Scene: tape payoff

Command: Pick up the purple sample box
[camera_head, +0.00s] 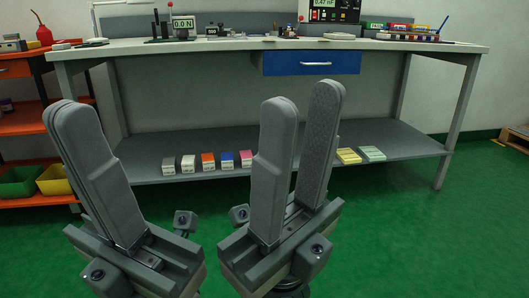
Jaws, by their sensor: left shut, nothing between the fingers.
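A row of small sample boxes stands on the lower shelf of the workbench: a grey one (168,163), a pale pink one (188,163), an orange one (208,161), a blue one (227,160) and a pink-magenta one (246,158). None is clearly purple at this size; I cannot tell which one is meant. My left gripper (72,115) is shut and empty, in front of and left of the row. My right gripper (302,105) is open and empty, in front of and right of the row. Both are apart from the boxes.
The workbench (420,46) has instruments on top and a blue drawer (311,62). Yellow (348,156) and pale green (372,153) items lie on the lower shelf (415,143). An orange rack (25,122) with bins stands left.

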